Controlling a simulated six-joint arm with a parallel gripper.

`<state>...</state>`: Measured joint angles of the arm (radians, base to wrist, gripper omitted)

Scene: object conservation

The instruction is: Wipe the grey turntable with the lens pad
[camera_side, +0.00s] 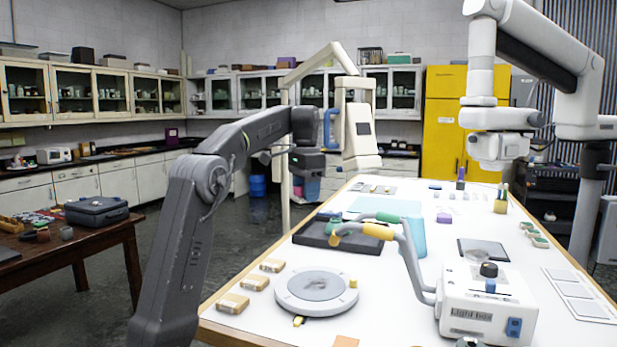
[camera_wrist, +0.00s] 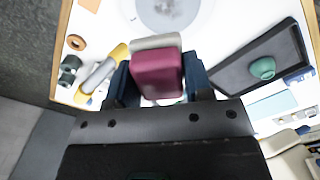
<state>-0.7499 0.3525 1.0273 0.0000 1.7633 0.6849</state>
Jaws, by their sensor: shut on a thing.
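The lens pad is a maroon block with a pale layer along its far edge (camera_wrist: 156,72). It is held between the dark blue fingers of my gripper (camera_wrist: 158,82), which is shut on it in the wrist view. The grey turntable (camera_side: 290,302) is a round, low disc on the white table in the side view, with a darker smudged patch on top. Its near part also shows at the top of the wrist view (camera_wrist: 190,20), beyond the pad. In the side view my gripper (camera_side: 307,172) is raised above and behind the turntable, apart from it; the pad is hard to make out there.
A light box (camera_side: 486,310) with curved arms and yellow and green grips stands right of the turntable. Small tan blocks (camera_side: 232,303) lie left of it. A dark tray (camera_side: 308,236) lies behind it and shows in the wrist view (camera_wrist: 232,82) with a green dome (camera_wrist: 262,68).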

